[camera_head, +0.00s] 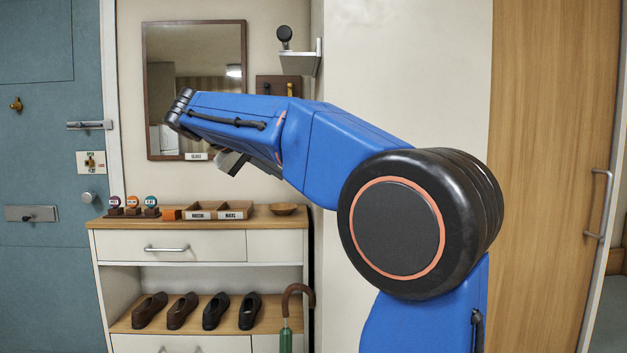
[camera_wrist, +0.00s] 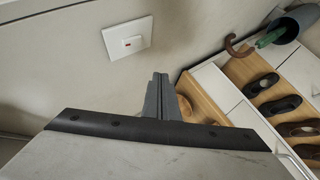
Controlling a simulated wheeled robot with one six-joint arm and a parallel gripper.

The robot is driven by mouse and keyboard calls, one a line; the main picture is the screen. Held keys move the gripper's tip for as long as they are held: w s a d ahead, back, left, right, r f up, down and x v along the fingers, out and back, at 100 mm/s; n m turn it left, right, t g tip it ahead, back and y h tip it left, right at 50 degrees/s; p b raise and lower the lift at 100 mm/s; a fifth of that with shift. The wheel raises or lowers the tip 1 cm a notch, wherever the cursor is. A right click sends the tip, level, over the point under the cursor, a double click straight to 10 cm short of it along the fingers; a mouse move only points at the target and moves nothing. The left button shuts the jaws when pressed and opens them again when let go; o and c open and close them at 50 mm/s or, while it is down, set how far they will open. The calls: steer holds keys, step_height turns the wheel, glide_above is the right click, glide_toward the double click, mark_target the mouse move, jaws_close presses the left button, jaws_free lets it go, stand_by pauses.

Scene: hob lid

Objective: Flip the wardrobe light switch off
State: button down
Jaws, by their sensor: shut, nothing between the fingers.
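I cannot pick this plate out in the head view. My gripper (camera_wrist: 161,82) is shut and empty, below and right of the plate in the wrist view, and appears apart from it. In the head view only a grey part of my gripper (camera_head: 234,163) shows beneath my blue arm.
A shoe cabinet (camera_head: 190,245) with trays and knobs on top and shoes below stands against the wall. An umbrella (camera_head: 286,335) is at its right end. A mirror (camera_head: 195,50) and small shelf (camera_head: 298,63) hang above. A wooden sliding door (camera_head: 550,150) is at right.

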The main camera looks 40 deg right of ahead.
steer(key=shift+s+d+f, duration=0.15)
steer(key=shift+s+d, duration=0.35)
steer(key=shift+d, duration=0.25)
steer(key=shift+s+d+f, duration=0.1)
steer(key=shift+s+d, duration=0.4)
steer(key=shift+d, duration=0.2)
steer(key=shift+s+d+f, duration=0.15)
steer(key=shift+s+d, duration=0.35)
steer(key=shift+d, duration=0.25)
steer(key=shift+s+d, duration=0.1)
steer(key=shift+d, duration=0.05)
stand_by(0.4)
steer(key=shift+s+d, duration=0.2)
steer(key=shift+s+d+f, duration=0.1)
steer(key=shift+s+d, duration=0.05)
steer(key=shift+d, duration=0.15)
stand_by(0.8)
steer(key=shift+a, duration=0.1)
steer(key=shift+w+a, duration=0.45)
steer(key=shift+a, duration=0.1)
steer(key=shift+a, duration=0.1)
stand_by(0.4)
steer(key=w+a, duration=0.1)
steer(key=a, duration=0.1)
steer(key=w+a+r, duration=0.1)
steer(key=a, duration=0.1)
steer(key=shift+w, duration=0.35)
